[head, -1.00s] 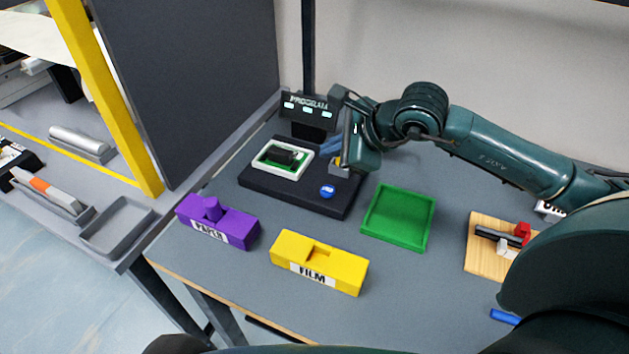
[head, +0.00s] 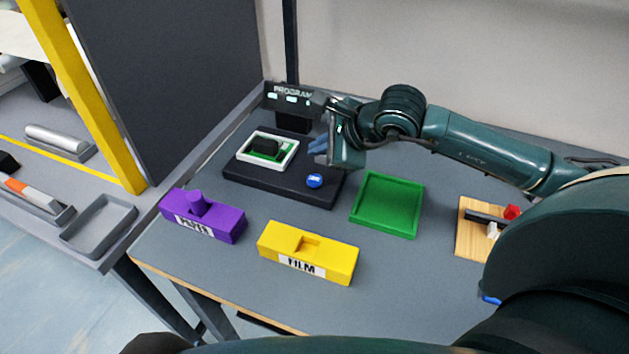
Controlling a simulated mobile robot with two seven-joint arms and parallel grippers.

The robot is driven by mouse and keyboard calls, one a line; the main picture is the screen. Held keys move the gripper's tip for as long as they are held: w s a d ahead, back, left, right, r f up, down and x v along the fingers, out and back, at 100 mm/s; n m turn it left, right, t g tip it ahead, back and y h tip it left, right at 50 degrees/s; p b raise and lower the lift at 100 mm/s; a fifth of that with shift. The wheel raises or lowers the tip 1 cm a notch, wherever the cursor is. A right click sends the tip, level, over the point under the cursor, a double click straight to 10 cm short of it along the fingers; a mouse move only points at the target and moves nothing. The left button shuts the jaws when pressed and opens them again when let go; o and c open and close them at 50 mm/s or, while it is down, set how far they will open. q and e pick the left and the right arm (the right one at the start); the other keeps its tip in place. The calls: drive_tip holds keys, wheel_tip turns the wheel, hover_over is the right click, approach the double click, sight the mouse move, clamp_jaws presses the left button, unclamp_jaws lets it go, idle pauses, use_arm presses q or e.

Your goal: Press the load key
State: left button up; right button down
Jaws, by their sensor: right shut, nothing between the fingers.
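A dark sign marked PROGRAM (head: 290,96) with small lit fields stands at the back of a black base (head: 260,187). A round blue button (head: 314,180) with unreadable white lettering sits on the base's front right. A white frame (head: 291,152) with a green board and dark block in it lies on the base's left. My right gripper (head: 318,146) is shut and empty, its blue fingertips over the base's back right, behind the blue button and apart from it. It hides that part of the base. I cannot tell which key is the load key. My left gripper is out of view.
A green tray (head: 356,208) stands empty right of the base. A wooden board (head: 466,240) with small parts lies at the right. A dark partition rises behind left.

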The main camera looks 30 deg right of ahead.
sight(319, 181)
wheel_tip(319, 181, down, 4)
drive_tip(key=b, duration=0.2)
drive_tip(key=shift+f+b, duration=0.2)
drive_tip(key=shift+b, duration=0.2)
drive_tip(key=shift+f+b, duration=0.25)
drive_tip(key=shift+b, duration=0.1)
drive_tip(key=shift+r, duration=0.1)
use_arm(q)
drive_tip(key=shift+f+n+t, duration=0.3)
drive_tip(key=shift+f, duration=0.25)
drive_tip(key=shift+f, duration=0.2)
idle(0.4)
use_arm(e)
drive_tip(key=shift+f+b, duration=0.5)
drive_tip(key=shift+b, duration=0.2)
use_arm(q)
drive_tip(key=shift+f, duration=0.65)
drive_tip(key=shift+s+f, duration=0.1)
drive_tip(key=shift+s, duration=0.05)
